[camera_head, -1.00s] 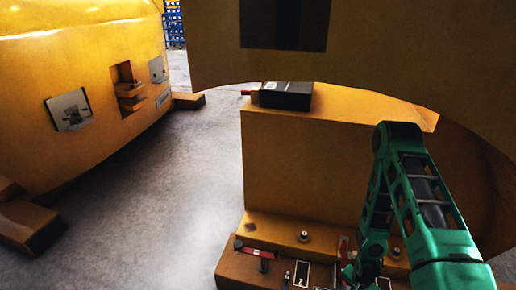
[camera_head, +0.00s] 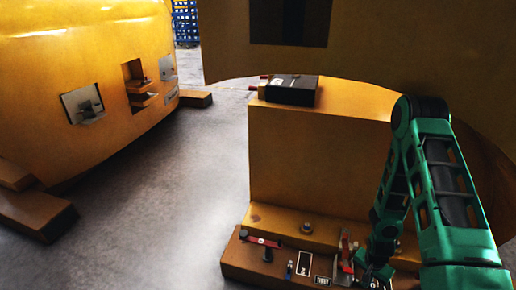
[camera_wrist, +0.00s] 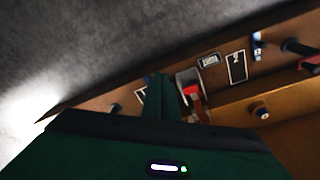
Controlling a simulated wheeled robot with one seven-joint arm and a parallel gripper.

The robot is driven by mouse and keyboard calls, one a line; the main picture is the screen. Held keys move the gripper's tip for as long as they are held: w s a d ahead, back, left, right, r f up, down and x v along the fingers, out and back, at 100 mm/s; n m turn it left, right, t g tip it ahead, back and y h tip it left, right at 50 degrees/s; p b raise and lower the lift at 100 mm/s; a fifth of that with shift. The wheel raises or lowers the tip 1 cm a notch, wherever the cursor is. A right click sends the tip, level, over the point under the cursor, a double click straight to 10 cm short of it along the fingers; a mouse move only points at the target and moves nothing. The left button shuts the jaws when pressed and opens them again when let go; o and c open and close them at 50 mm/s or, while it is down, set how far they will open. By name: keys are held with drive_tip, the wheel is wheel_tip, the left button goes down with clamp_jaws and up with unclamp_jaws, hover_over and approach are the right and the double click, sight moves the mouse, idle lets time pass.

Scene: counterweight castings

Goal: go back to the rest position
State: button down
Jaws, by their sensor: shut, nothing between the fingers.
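My green arm comes down at the right of the head view, with my gripper (camera_head: 372,278) low over the brown base ledge (camera_head: 236,262) of the yellow casting. In the wrist view my gripper (camera_wrist: 160,92) is shut and empty. Its fingers show beside a red-handled clamp (camera_wrist: 193,100) on the ledge. I cannot tell whether they touch it. The same clamp (camera_head: 345,250) shows beside the gripper in the head view. The gripper hides part of the ledge.
A red-handled lever (camera_head: 262,242) and small labelled plates (camera_head: 304,263) sit on the ledge. A black box (camera_head: 292,90) lies on the yellow block (camera_head: 318,155) above. A large curved yellow casting (camera_head: 85,90) stands at left. Grey floor (camera_head: 165,190) lies clear between.

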drive_tip(key=s+d+r+n, duration=0.1)
drive_tip(key=d+r, duration=0.2)
drive_tip(key=r, duration=1.1)
drive_tip(key=s+d+r+n, duration=0.1)
drive_tip(key=d+r, duration=0.1)
drive_tip(key=r, duration=1.2)
drive_tip(key=s+a+r, duration=0.2)
drive_tip(key=s+r, duration=0.8)
drive_tip(key=s+a+r+n+y, duration=0.1)
drive_tip(key=s+a+r, duration=0.1)
drive_tip(key=s+r, duration=0.7)
drive_tip(key=shift+s+a+r+n+g+y, duration=0.3)
drive_tip(key=shift+s+a+r, duration=0.1)
drive_tip(key=shift+r, duration=0.2)
drive_tip(key=shift+w, duration=0.2)
drive_tip(key=shift+w+f, duration=0.25)
drive_tip(key=shift+w, duration=0.25)
